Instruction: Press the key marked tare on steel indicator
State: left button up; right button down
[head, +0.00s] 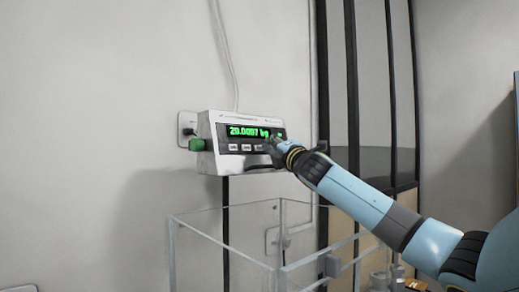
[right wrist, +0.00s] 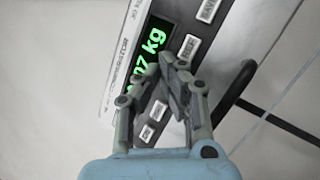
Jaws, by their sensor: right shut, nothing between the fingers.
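The steel indicator (head: 207,154) hangs on the wall in the head view, its green display (head: 248,131) lit at about 20.0007 kg. A row of small pale keys lies under the display. In the right wrist view the indicator (right wrist: 116,62) appears turned, with keys such as one (right wrist: 188,47) above the fingertips and one (right wrist: 147,132) below them. The lettering is too small to tell which key is tare. My right gripper (head: 273,144) is shut and empty at the right part of the indicator's face. In the right wrist view its fingertips (right wrist: 173,62) overlap the key row, hiding part of it; contact cannot be told. My left gripper is not in view.
A clear glass-walled box (head: 222,246) stands below the indicator. A dark-framed panel (head: 368,80) stands behind my right arm.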

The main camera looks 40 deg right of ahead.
jog(key=shift+w+f, duration=0.1)
jog(key=shift+w, duration=0.3)
jog(key=shift+w+p, duration=0.3)
jog(key=shift+p, duration=0.1)
dwell(0.5)
jog(key=shift+s+f, duration=0.1)
jog(key=shift+s+r, duration=0.2)
jog(key=shift+s, duration=0.45)
jog(key=shift+b, duration=0.3)
jog(key=s+b, duration=0.1)
jog(key=s, duration=0.1)
jog(key=s+r+b, duration=0.1)
jog(key=s+b, duration=0.1)
jog(key=shift+s+r, duration=0.2)
jog(key=shift+s, duration=0.2)
dwell(0.7)
